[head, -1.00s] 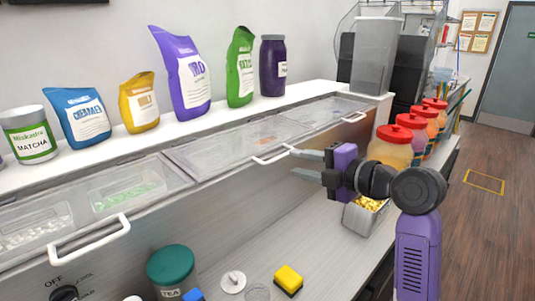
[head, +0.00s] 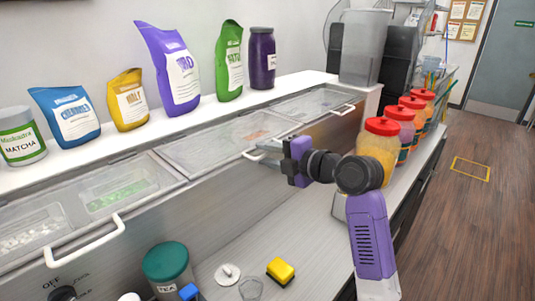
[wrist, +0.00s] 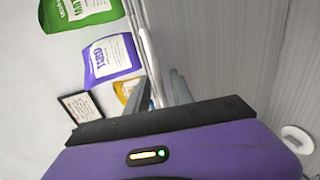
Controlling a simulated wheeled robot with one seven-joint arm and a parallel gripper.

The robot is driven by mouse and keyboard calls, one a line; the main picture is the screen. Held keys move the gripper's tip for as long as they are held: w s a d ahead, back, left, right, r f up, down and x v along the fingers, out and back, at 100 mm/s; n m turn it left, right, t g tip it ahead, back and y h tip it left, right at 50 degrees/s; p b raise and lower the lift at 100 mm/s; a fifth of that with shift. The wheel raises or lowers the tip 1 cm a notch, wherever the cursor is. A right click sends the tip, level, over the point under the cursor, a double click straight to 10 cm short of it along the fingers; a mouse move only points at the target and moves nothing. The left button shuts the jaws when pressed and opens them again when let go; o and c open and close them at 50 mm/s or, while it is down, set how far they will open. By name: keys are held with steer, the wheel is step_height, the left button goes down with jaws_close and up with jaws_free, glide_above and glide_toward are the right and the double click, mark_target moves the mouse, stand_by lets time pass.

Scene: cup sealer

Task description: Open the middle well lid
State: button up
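The middle well lid (head: 215,143) is a clear, framed panel in the counter top and looks closed. Its white bar handle (head: 250,155) runs along the front edge. My gripper (head: 261,153) is at this handle, its two grey fingers pointing left with a gap between them. It appears open, and the fingers partly overlap the handle in the head view. I cannot tell whether they touch it. In the wrist view the fingers (wrist: 161,92) stand apart, with nothing clearly held between them.
The left lid (head: 85,200) and right lid (head: 312,103) look closed. Bags and jars, including a purple bag (head: 170,70), line the shelf behind. Red-lidded jars (head: 378,145) stand right of my arm. A green-lidded tea jar (head: 167,270) and yellow sponge (head: 281,271) sit on the lower counter.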

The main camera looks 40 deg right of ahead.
jaws_close()
steer(key=shift+f, duration=0.1)
stand_by(1.1)
